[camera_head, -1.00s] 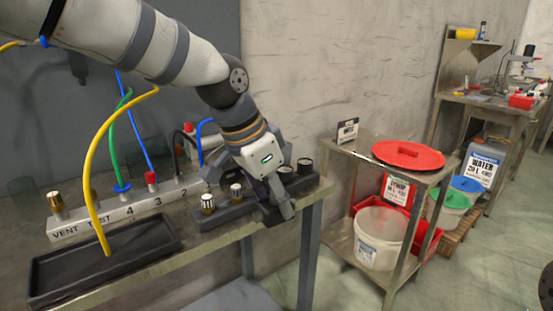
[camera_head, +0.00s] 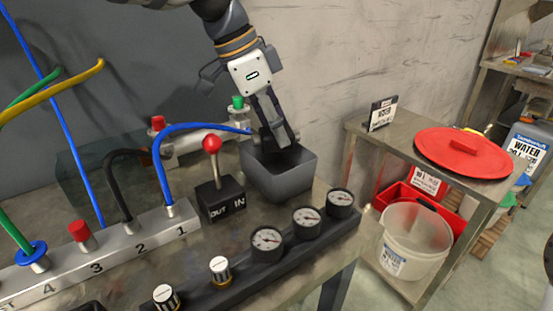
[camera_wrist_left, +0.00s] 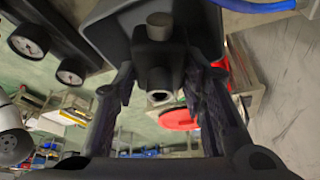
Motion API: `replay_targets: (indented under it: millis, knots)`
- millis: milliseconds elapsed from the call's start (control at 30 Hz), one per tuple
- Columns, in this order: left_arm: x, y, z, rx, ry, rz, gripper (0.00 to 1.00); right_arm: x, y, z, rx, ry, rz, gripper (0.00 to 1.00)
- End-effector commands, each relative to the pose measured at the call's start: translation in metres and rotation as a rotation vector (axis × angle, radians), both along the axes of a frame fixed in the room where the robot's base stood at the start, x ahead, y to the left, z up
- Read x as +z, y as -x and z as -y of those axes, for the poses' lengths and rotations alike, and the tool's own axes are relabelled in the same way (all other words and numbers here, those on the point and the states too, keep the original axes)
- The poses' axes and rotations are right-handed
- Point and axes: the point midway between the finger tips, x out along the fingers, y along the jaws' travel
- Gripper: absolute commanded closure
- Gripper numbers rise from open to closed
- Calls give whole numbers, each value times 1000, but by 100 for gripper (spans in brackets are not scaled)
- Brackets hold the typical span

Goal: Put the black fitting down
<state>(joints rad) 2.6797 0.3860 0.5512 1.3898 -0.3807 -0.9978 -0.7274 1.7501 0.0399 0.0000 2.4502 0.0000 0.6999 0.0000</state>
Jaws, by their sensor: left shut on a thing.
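My left gripper (camera_head: 273,138) points down at the grey open bin (camera_head: 285,183), with its fingertips at about the bin's rim height or just inside it. The black fitting (camera_wrist_left: 155,62) sits between the two fingers in the left wrist view, with a round metal-lined opening facing the camera. The gripper (camera_wrist_left: 155,90) is shut on it. In the head view the fitting is mostly hidden by the fingers and the dark inside of the bin. I cannot tell whether it touches the bin's floor. My right gripper is not in view.
A black box with a red-knobbed lever (camera_head: 212,145) stands left of the bin. A blue hose (camera_head: 195,128) arches close behind. Gauges (camera_head: 306,221) line the bench's front edge. A steel cart with a red lid (camera_head: 440,150) stands to the right.

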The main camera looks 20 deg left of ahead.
Motion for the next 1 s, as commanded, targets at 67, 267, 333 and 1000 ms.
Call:
replay_targets:
  millis: [67,267,333,1000]
  knots:
    - [-17,0,0,0,1,-2,92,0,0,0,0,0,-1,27]
    - [-45,0,0,1,2,-1,92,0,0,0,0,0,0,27]
    - [-58,0,0,1,1,-1,92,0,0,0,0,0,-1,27]
    - [-70,0,0,1,1,3,54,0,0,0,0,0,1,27]
